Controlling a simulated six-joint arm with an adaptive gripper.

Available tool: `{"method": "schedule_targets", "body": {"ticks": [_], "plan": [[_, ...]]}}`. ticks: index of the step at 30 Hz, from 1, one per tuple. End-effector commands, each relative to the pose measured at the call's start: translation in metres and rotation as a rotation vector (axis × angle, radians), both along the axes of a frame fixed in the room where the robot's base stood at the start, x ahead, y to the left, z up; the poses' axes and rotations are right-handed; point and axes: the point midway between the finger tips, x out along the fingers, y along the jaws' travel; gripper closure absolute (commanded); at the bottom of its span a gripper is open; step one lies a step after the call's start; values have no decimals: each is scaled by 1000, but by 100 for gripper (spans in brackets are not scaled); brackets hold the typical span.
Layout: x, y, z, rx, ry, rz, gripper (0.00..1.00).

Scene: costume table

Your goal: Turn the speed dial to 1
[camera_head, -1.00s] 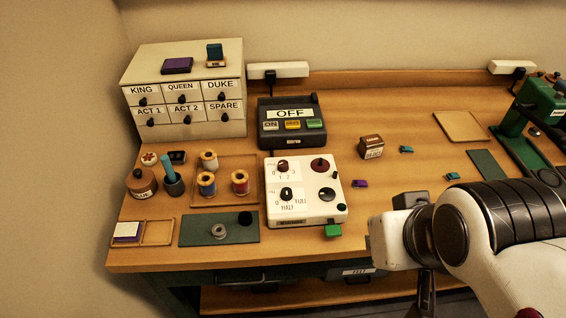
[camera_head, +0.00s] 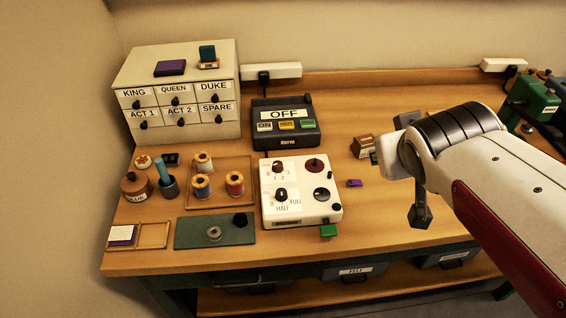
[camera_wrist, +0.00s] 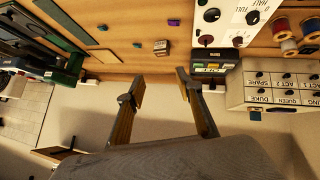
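The white control box (camera_head: 301,214) stands at the table's front middle, with a dial labelled 0 to 3 at its upper left. This speed dial (camera_head: 279,167) has a dark red knob; its exact setting is too small to read. A second dial (camera_head: 281,195) below it is marked HALF and FULL. The box also shows upside down at the top of the wrist view (camera_wrist: 230,18). My gripper (camera_wrist: 157,90) is open and empty in the wrist view, its two fingers apart. In the head view my arm is right of the box, clear of it, and the fingertips are hard to see.
A console (camera_head: 285,124) with an OFF sign stands behind the box. A tray of thread spools (camera_head: 248,185) is at its left. A purple piece (camera_head: 354,183) and a brown block (camera_head: 362,146) lie to the right.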

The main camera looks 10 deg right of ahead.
Motion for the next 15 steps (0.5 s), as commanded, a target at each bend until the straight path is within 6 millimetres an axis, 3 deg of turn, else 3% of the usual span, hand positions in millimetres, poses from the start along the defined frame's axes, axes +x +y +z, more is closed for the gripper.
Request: {"method": "schedule_targets", "body": {"ticks": [7,15], "plan": [[68,-17,14,-100,-106,76,64],[134,-16,18,-165,-204,212,64]]}}
